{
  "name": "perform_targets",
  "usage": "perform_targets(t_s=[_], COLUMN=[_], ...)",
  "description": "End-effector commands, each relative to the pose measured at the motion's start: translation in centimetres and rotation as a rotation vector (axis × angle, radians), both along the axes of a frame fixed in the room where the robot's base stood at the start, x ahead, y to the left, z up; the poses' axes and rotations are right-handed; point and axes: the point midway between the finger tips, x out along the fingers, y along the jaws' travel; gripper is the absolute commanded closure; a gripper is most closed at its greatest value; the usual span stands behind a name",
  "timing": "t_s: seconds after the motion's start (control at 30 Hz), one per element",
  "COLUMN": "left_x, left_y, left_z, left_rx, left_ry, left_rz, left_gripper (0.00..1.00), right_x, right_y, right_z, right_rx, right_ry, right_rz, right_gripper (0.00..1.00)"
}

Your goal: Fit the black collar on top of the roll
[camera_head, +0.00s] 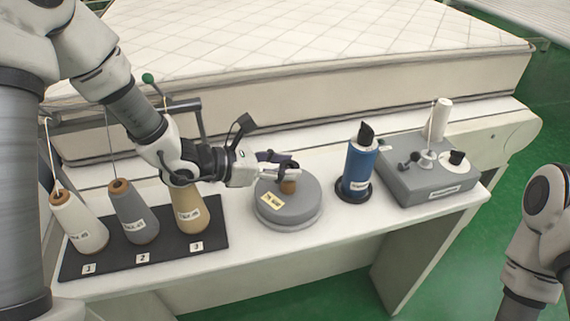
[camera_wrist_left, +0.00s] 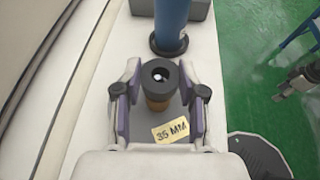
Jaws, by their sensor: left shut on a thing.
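In the left wrist view a black collar (camera_wrist_left: 158,72), a ring with a hole in its middle, sits between the fingers of my left gripper (camera_wrist_left: 160,92). A short brown roll (camera_wrist_left: 157,104) shows just below the collar. In the head view my left gripper (camera_head: 292,172) is shut above a round grey base with a yellow label, and the brown roll (camera_head: 288,187) shows under its fingers. The fingers hide the collar there. I cannot tell whether collar and roll touch. My right arm shows at the right edge; a dark gripper (camera_wrist_left: 299,79), probably my right one, is small in the wrist view.
The round grey base (camera_head: 290,217) reads 35 MM in the wrist view. A blue spool (camera_head: 359,168) and a grey control box (camera_head: 428,184) stand to its right. Several thread cones stand left on a black mat (camera_head: 150,264). A mattress (camera_head: 300,45) lies behind.

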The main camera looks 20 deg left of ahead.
Motion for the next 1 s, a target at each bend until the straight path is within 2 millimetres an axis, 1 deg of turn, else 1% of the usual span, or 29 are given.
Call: perform_targets(t_s=[0.03,0.27,0.67,0.87,1.0], left_x=[-0.6,-0.6,-0.3,-0.1,-0.1], left_y=[-0.1,-0.1,-0.1,0.0,0.0], left_z=[-0.8,0.0,0.5,0.5,0.6], left_rx=[-0.001,-0.001,0.000,0.000,0.000], left_ry=[0.024,0.023,0.015,0.011,0.011], left_rz=[-0.004,-0.004,-0.002,-0.008,-0.010], left_gripper=[0.94,0.94,0.94,0.94,0.94], right_x=[0.0,0.0,0.0,0.0,0.0], right_y=[0.0,0.0,0.0,0.0,0.0], right_z=[-0.1,0.3,0.5,0.1,0.2], right_rx=[0.000,0.000,0.000,0.000,0.000], right_ry=[0.000,0.000,0.000,0.000,0.000], right_rz=[0.000,0.000,0.000,0.000,0.000], right_gripper=[0.41,0.41,0.41,0.41,0.41])
